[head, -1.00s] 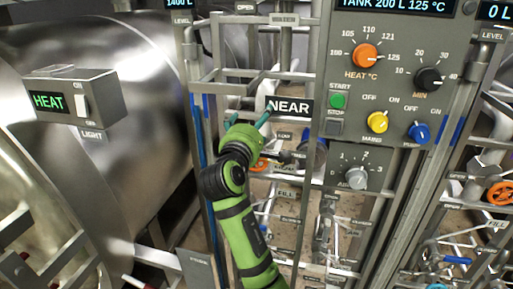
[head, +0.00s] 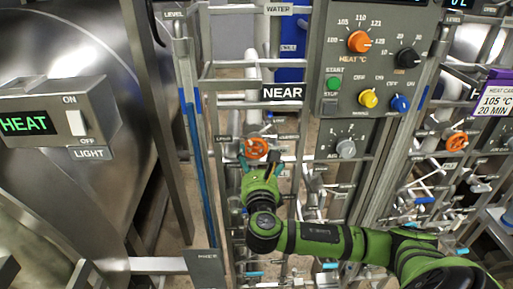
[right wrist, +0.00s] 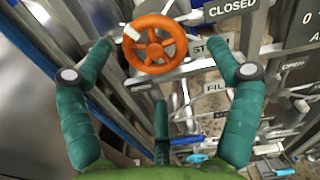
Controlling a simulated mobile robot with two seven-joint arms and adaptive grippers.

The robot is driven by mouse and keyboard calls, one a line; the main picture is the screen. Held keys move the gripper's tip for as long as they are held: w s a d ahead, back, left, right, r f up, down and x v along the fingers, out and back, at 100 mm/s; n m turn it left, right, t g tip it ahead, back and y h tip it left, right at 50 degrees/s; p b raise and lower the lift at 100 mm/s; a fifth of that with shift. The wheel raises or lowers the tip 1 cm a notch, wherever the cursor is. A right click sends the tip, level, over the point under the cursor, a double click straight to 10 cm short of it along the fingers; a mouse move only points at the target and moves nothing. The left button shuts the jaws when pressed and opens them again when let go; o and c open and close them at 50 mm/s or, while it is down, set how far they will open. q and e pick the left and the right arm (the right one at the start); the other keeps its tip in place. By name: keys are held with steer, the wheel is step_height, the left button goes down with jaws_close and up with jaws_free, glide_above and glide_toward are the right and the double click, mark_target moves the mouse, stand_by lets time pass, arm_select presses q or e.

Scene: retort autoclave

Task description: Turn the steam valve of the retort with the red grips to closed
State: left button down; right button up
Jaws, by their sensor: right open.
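An orange handwheel (head: 256,148) is on the pipe rack below the NEAR sign (head: 283,92). My right gripper (head: 258,162) is open just below it, fingers pointing up toward it. In the right wrist view the handwheel (right wrist: 155,43) shows between the two teal fingertips, apparently untouched; a CLOSED plate (right wrist: 230,8) is to its upper right, beside a partly hidden plate starting "ST". A second orange handwheel (head: 457,141) is on the right rack. I cannot make out red grips on the steel retort (head: 80,60) at left. My left gripper is not in view.
A control panel (head: 345,110) with knobs hangs right of the NEAR sign. A HEAT display box (head: 60,118) stands at left. Blue upright tubes (head: 198,190) run left of the gripper. Several pipes and small levers crowd the area below and right.

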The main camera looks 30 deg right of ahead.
mark_target(256, 152)
steer(key=p+x, duration=0.1)
steer(key=x, duration=0.3)
steer(key=shift+r, duration=0.1)
steer(key=shift+w, duration=0.3)
steer(key=c, duration=0.9)
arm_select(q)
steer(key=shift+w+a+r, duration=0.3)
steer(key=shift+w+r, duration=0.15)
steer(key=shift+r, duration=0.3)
arm_select(e)
steer(key=shift+c, duration=1.1)
